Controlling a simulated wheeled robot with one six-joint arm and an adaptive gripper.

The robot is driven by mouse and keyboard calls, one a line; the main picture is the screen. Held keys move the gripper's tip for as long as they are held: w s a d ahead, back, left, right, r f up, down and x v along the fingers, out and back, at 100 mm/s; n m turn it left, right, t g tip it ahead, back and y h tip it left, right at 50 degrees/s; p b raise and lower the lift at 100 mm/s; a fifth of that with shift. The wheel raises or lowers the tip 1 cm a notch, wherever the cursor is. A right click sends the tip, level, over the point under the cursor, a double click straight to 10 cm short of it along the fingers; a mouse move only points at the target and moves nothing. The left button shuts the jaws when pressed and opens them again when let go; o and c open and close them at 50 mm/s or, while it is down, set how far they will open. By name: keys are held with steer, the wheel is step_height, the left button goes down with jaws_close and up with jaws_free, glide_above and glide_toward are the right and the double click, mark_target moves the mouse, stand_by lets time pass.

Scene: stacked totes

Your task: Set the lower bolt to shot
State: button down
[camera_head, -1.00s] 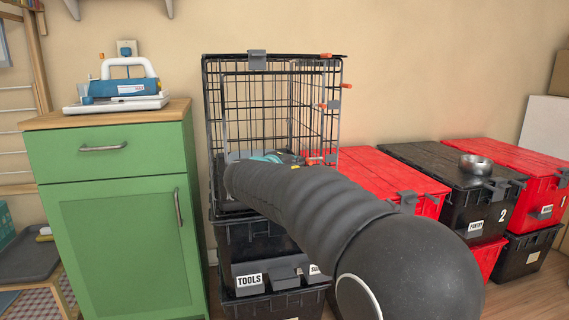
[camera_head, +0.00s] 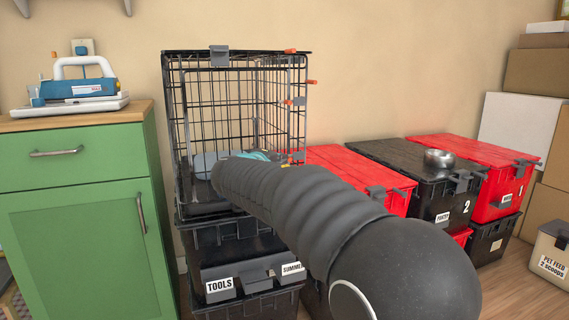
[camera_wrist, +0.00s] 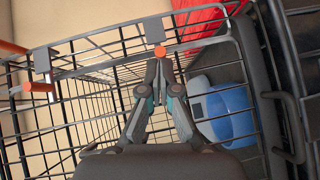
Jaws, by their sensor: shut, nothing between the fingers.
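The black wire crate (camera_head: 236,54) stands on the stacked totes beside the green cabinet. The lower bolt, an orange knob (camera_wrist: 160,51) by a grey bracket (camera_wrist: 154,28), is at the top centre of the wrist view. In the head view my arm mostly hides that bolt. The upper bolt, also orange-knobbed (camera_wrist: 38,87), is at the left of the wrist view. My gripper (camera_wrist: 164,66) is shut and empty, its fingertips just below the lower bolt's knob in the picture. I cannot tell whether they touch, nor whether the lower bolt is shot.
A blue and grey object (camera_wrist: 225,105) shows beyond the bars right of my gripper. The green cabinet (camera_head: 85,240) stands left of the crate. Red totes (camera_head: 345,160) and a black tote (camera_head: 400,160) with a metal bowl (camera_head: 439,158) stand right. My arm crosses the crate's front.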

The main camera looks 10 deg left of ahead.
steer(key=shift+d, duration=0.2)
steer(key=w+a+v, duration=0.1)
steer(key=a+v, duration=0.2)
steer(key=v, duration=1)
steer(key=shift+r, duration=0.25)
